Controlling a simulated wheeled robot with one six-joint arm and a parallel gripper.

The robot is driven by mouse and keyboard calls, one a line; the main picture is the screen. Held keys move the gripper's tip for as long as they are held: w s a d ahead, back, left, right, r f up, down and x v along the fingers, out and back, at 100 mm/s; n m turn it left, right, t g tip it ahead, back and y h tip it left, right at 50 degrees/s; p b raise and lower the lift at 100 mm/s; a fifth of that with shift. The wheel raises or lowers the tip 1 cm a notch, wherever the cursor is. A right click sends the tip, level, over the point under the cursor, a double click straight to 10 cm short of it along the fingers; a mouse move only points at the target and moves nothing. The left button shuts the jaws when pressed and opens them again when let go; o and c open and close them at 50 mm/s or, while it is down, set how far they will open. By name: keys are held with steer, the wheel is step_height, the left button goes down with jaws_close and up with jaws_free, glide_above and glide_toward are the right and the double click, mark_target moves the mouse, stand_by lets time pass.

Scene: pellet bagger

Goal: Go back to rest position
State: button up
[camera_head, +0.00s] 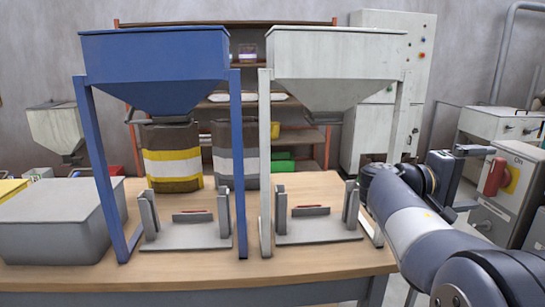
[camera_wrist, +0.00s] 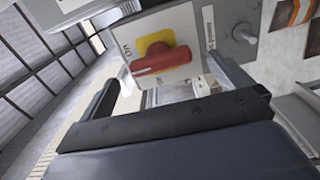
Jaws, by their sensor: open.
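My gripper (camera_head: 476,178) is at the right in the head view, beyond the table's right end, with its jaws apart and nothing between them. In the wrist view the open jaws (camera_wrist: 168,92) frame a grey control box (camera_wrist: 190,20) with a red rotary switch (camera_wrist: 160,60) on a yellow plate. The box (camera_head: 510,205) and its red switch (camera_head: 496,176) also show in the head view, just right of my gripper. The gap between fingers and switch is hard to judge.
A blue hopper (camera_head: 155,55) and a white hopper (camera_head: 335,55) stand on the wooden table (camera_head: 300,262), with clamp fixtures below. A brown bag with a yellow band (camera_head: 172,155) and a grey-banded bag (camera_head: 235,155) stand behind. A grey bin (camera_head: 55,222) is at left.

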steer(key=d, duration=0.2)
steer(key=shift+w+d, duration=0.1)
steer(key=shift+d, duration=0.25)
steer(key=shift+a, duration=0.1)
steer(key=shift+a, duration=0.1)
